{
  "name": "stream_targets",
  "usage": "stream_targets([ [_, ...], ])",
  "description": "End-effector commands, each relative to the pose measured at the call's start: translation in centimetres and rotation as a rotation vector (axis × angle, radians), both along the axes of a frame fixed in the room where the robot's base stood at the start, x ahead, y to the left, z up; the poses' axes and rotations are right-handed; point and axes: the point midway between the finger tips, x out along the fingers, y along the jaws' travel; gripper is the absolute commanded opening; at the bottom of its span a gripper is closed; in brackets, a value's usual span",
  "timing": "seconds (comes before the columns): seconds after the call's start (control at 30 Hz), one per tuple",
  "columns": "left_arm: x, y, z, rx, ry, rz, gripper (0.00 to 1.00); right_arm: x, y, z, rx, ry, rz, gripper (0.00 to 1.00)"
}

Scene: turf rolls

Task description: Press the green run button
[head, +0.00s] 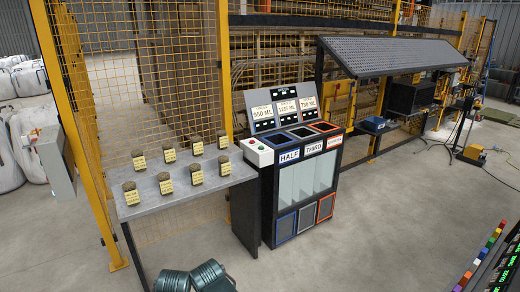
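A white control box (257,152) sits at the left end of the dark machine, at the right edge of the grey table. On its top is a small green button (262,149), with a red button (252,142) beside it. Both are small in the picture, and I cannot tell whether either is pressed. Neither of my grippers shows in the head view, and nothing covers the box.
The machine has bins labelled HALF (289,156) and THIRD (314,148), and three displays (286,110). Several brown rolls with yellow labels stand on the grey table (150,206).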

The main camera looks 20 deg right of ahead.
Motion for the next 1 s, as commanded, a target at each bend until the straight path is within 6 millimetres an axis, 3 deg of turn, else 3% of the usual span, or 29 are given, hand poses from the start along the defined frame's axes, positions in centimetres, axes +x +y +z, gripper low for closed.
stream_targets([
  [0.2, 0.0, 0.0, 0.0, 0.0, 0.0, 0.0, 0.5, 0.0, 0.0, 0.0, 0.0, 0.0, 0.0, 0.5],
  [0.5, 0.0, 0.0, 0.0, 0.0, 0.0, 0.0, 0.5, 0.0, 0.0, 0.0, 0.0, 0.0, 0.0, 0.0],
  [1.0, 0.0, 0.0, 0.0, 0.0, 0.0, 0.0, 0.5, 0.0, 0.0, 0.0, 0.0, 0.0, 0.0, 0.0],
])
